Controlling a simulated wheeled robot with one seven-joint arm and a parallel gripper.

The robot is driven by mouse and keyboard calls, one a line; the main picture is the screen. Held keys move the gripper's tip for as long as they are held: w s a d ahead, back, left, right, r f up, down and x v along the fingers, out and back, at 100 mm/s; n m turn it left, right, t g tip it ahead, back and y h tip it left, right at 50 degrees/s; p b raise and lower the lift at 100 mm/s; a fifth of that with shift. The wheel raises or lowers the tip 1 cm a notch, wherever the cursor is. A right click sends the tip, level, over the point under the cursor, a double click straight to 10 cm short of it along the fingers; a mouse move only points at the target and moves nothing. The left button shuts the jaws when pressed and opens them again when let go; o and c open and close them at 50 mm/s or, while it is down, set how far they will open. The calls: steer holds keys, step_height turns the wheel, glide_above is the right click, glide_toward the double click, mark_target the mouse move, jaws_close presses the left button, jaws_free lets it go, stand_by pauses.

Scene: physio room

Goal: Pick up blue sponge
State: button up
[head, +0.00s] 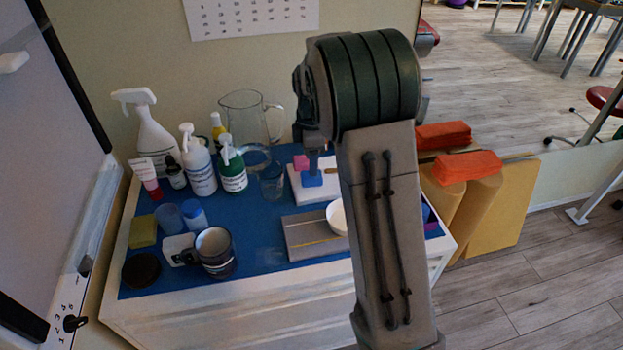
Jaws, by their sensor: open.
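A small blue block (312,180), which looks like the blue sponge, lies on a white board on the blue-topped table (262,262). A pink block (301,162) is just behind and left of it. My arm fills the middle of the head view. My gripper (316,152) is small and dark, mostly hidden behind my arm, and appears just above the blue block. It is open; whether its fingers touch the block cannot be told.
A glass (272,182), a pitcher (243,115) and several bottles stand left and behind. A white bowl (337,217) on a grey slab (308,238) is in front. A dark mug (215,252) and yellow sponge (143,231) are at left. My arm hides the table's right part.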

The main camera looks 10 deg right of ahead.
step_height(320, 180, down, 5)
steer(key=shift+s, duration=0.15)
steer(key=c, duration=0.7)
steer(key=shift+r, duration=0.1)
step_height(320, 180, up, 4)
steer(key=shift+f, duration=0.1)
steer(key=s+d+r, duration=0.1)
steer(key=d+r, duration=0.1)
steer(key=d, duration=0.1)
steer(key=s+d+r, duration=0.1)
steer(key=d+r, duration=0.1)
steer(key=d, duration=0.2)
steer(key=d+r, duration=0.3)
steer(key=d, duration=0.1)
steer(key=shift+s+d, duration=0.1)
steer(key=shift+s, duration=0.3)
steer(key=shift+o, duration=0.2)
